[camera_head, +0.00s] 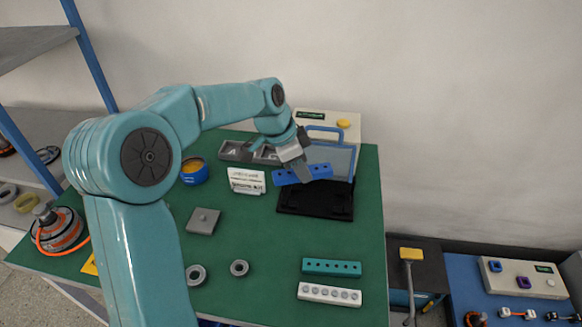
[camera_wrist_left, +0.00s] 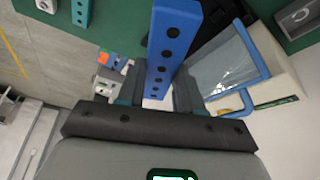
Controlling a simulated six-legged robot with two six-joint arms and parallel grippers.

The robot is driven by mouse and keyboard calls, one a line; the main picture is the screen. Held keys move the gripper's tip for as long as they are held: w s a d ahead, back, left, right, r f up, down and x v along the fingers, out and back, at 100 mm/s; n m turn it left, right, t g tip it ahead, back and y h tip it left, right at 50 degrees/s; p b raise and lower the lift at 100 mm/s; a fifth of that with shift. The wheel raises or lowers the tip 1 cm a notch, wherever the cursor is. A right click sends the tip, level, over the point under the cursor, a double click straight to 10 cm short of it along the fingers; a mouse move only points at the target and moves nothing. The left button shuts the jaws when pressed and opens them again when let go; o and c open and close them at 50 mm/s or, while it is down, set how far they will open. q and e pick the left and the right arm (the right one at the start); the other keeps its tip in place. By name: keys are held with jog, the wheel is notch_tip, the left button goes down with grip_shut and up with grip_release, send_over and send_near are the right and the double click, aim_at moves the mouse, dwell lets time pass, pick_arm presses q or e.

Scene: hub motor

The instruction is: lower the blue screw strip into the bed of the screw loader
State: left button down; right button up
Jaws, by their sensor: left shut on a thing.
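My left gripper (camera_head: 300,172) is shut on the blue screw strip (camera_head: 319,170), a bar with a row of dark holes. The strip is held over the back part of the screw loader's black bed (camera_head: 316,204); the exact gap beneath it is hard to judge. In the left wrist view the strip (camera_wrist_left: 171,34) runs lengthwise between the fingers of my left gripper (camera_wrist_left: 158,88). The loader's blue-framed clear lid (camera_head: 341,158) stands raised behind the bed, and it also shows in the left wrist view (camera_wrist_left: 228,68). My right gripper is not in view.
A white box with a yellow button (camera_head: 343,123) stands behind the lid. A white sign block (camera_head: 246,181) and a grey lettered tray (camera_head: 234,152) lie to the left. Teal (camera_head: 331,268) and white (camera_head: 329,294) strips lie in front. The green mat (camera_head: 262,222) is bare between.

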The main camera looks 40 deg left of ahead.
pick_arm(q)
jog(key=w+m+g+h+p, duration=0.1)
jog(key=w+m+p, duration=0.3)
jog(key=w+p, duration=0.45)
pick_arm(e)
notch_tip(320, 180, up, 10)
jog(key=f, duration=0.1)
pick_arm(q)
jog(key=f+b, duration=0.6)
jog(key=f, duration=0.1)
jog(key=f+b, duration=0.3)
jog(key=f, duration=0.1)
jog(key=shift+s+a, duration=0.3)
jog(key=shift+a, duration=0.05)
jog(key=shift+f+b, duration=0.45)
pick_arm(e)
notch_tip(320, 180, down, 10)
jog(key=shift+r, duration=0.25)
pick_arm(q)
jog(key=shift+f+m+b, duration=0.3)
jog(key=shift+f+b, duration=0.55)
jog(key=shift+f, duration=0.2)
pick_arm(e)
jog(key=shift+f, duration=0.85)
pick_arm(q)
jog(key=shift+f+b, duration=0.55)
jog(key=shift+f, duration=0.05)
jog(key=shift+s+f, duration=0.1)
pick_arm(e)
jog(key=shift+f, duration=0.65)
